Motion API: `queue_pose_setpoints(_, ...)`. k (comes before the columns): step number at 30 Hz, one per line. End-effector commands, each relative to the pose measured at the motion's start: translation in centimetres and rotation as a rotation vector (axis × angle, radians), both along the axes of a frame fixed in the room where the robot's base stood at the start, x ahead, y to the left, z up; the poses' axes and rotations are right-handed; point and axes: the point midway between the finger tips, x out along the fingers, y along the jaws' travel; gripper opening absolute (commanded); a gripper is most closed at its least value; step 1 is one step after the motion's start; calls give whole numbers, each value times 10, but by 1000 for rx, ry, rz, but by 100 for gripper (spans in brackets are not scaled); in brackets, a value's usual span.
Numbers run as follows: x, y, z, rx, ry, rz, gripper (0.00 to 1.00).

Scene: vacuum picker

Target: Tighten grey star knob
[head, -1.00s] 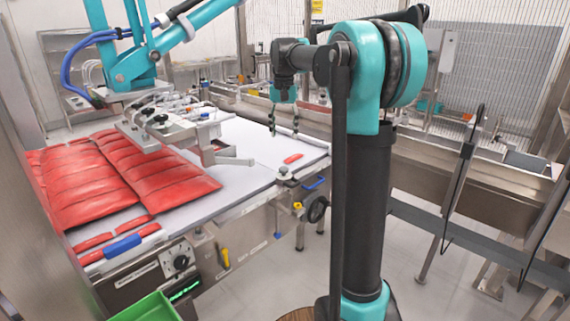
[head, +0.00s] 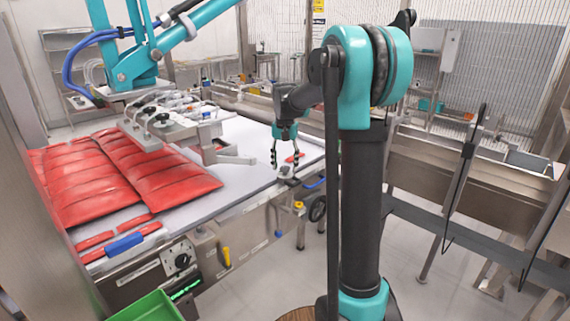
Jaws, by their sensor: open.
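A small grey knob (head: 285,171), which looks like the star knob, sits on a bracket at the right front corner of the white belt. Its lobes are too small to make out. My gripper (head: 285,164) is open, pointing down, with its dark fingers apart just above and around the knob's place. I cannot tell whether the fingers touch it. Nothing shows between the fingers except a red piece (head: 294,158) lying on the belt behind them.
Red packs (head: 150,172) cover the left of the white belt (head: 210,190). A teal picker arm with a metal tool head (head: 165,125) hangs over them. A front panel carries a dark dial (head: 181,260) and a yellow handle (head: 226,257). A green crate (head: 150,306) stands at the lower left.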

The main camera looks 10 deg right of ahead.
Motion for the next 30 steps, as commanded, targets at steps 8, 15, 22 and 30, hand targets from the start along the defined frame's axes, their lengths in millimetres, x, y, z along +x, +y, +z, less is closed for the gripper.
queue_pose_setpoints(8,0,0,0,0,0,0,33)
queue_pose_setpoints(15,0,0,0,0,0,0,3)
queue_pose_setpoints(22,0,0,0,0,0,-84,3)
queue_pose_setpoints(30,0,0,0,0,0,-137,3)
